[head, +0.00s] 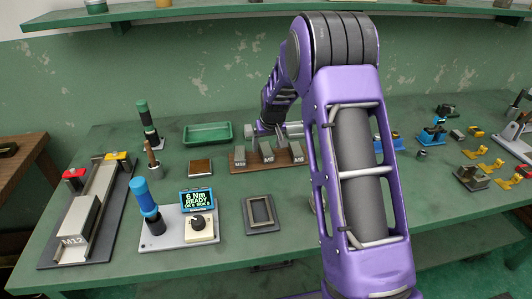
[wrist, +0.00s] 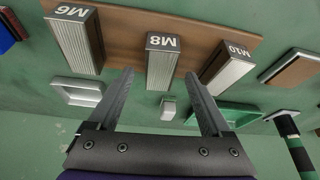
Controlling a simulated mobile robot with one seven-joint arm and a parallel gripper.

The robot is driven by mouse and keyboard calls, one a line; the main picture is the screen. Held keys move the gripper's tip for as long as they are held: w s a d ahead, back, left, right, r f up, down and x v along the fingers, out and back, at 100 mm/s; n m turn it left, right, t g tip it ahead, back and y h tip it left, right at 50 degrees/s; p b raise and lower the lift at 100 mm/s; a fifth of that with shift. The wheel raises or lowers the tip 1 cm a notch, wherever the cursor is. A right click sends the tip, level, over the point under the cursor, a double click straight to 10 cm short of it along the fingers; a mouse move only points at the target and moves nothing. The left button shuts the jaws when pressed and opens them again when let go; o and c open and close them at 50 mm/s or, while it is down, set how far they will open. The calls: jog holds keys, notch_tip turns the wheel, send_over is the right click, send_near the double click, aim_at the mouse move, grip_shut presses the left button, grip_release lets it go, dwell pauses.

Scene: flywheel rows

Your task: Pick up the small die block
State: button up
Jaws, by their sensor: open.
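Three grey die blocks stand in a row on a brown wooden board (wrist: 200,24). In the wrist view they are M6 (wrist: 78,42) at left, M8 (wrist: 162,62) in the middle and M10 (wrist: 228,66) at right. M6 also shows in the head view (head: 298,157), at the right end of the row. They look close in size; M6 bears the smallest number. My gripper (wrist: 159,74) is open and empty. Its fingertips lie to either side of the M8 block in the picture; contact cannot be told. In the head view my arm hides part of the gripper.
A green tray (head: 207,132) lies at the back. A small wooden-topped block (head: 200,167) and a dark square frame (head: 260,214) lie nearby. A torque tester (head: 200,225) with a blue-handled driver (head: 147,197) stands front left.

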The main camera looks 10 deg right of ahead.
jog(key=shift+x, duration=1.3)
grip_shut()
jog(key=shift+w+r, duration=0.1)
jog(key=shift+r, duration=0.05)
dwell(0.4)
